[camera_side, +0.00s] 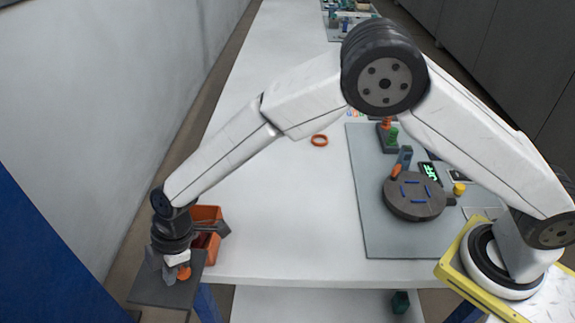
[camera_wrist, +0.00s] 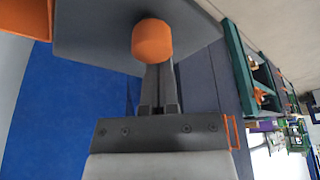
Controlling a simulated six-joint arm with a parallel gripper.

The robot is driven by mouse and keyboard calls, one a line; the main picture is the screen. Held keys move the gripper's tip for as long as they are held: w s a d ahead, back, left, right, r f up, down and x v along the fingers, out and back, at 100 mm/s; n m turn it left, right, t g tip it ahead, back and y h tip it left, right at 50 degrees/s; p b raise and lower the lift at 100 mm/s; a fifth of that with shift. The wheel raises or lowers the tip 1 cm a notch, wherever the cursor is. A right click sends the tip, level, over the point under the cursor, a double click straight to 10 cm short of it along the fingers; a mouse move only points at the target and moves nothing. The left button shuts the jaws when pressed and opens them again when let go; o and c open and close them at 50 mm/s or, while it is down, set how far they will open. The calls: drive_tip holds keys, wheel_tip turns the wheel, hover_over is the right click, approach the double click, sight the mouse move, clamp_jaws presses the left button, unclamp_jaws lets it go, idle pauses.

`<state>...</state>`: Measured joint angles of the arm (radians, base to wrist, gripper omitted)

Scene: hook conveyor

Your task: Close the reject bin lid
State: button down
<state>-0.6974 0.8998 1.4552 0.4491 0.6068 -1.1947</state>
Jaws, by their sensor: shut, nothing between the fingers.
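The reject bin (camera_side: 209,213) is an orange box at the table's near left corner, partly hidden by my wrist. Part of an orange wall, seemingly the bin, shows at the top left of the wrist view (camera_wrist: 12,18). Its lid (camera_side: 150,291) is a dark grey plate, swung open and lying out beyond the bin toward the camera. An orange knob (camera_side: 184,273) is on the lid. My gripper (camera_side: 170,274) is shut and empty at the lid, beside the knob. In the wrist view the fingertips point at the knob (camera_wrist: 152,40); whether they touch is unclear.
The white table (camera_side: 265,225) is mostly clear right of the bin. An orange ring (camera_side: 319,140) lies on it. A grey mat (camera_side: 375,235) holds a dark round turntable (camera_side: 414,200) and small devices. A wall (camera_side: 90,90) runs along the left.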

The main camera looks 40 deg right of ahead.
sight(201, 255)
drive_tip(key=shift+d+n, duration=0.5)
drive_tip(key=shift+w+d+n+g, duration=0.2)
drive_tip(key=shift+d+n+g, duration=0.1)
drive_tip(key=shift+d+n, duration=0.55)
drive_tip(key=shift+w+d+n+g, duration=0.2)
drive_tip(key=shift+d+n+g, duration=0.1)
drive_tip(key=shift+d+n, duration=0.5)
drive_tip(key=w+d+n, duration=0.1)
drive_tip(key=d+n, duration=0.1)
drive_tip(key=w+d+n+g+h, duration=0.1)
drive_tip(key=d+n, duration=0.1)
drive_tip(key=shift+w, duration=0.2)
drive_tip(key=w+d+n+g+h, duration=0.1)
drive_tip(key=w+d+n, duration=0.2)
drive_tip(key=w, duration=0.6)
drive_tip(key=shift+d+n, duration=0.4)
drive_tip(key=shift+n, duration=0.95)
drive_tip(key=shift+w, duration=0.15)
drive_tip(key=shift+s, duration=0.2)
